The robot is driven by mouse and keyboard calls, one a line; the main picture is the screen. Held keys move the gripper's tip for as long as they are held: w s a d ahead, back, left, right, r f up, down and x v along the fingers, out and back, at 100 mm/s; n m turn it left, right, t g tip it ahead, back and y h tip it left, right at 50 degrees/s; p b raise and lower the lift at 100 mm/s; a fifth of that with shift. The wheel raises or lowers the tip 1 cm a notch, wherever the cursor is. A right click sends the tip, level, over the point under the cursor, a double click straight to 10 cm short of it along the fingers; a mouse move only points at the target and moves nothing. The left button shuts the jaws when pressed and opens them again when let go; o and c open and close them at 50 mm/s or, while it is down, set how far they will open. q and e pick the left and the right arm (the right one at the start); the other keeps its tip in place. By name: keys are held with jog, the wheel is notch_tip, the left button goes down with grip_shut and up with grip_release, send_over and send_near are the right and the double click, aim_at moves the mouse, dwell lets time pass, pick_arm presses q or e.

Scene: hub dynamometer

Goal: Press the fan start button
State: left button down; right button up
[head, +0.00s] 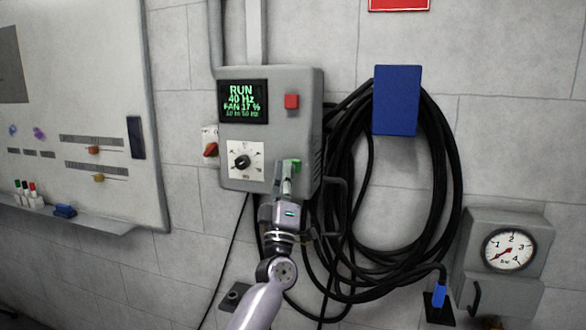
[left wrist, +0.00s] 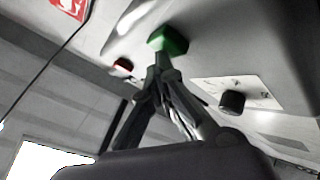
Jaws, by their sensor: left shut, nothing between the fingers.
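The grey control box (head: 270,100) hangs on the wall, and its lit display (head: 243,101) reads RUN, 40 Hz, FAN 17 %. The green button (head: 294,163) is at the box's lower right, mostly behind my left gripper (head: 287,170). In the left wrist view the green button (left wrist: 168,41) is right at the shut fingertips (left wrist: 160,62), which seem to touch it. The fingers hold nothing. My right gripper is not in view.
A thick coil of black cable (head: 440,190) hangs from a blue holder (head: 397,100) just right of the box. A red rotary switch (head: 210,149) is on the left. A whiteboard (head: 80,90) and a pressure gauge (head: 507,250) flank these.

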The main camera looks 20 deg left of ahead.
pick_arm(q)
jog(key=shift+s+p, duration=0.4)
jog(key=shift+s, duration=0.25)
jog(key=s+p, duration=0.4)
jog(key=s, duration=0.2)
jog(key=shift+f, duration=0.1)
dwell(0.5)
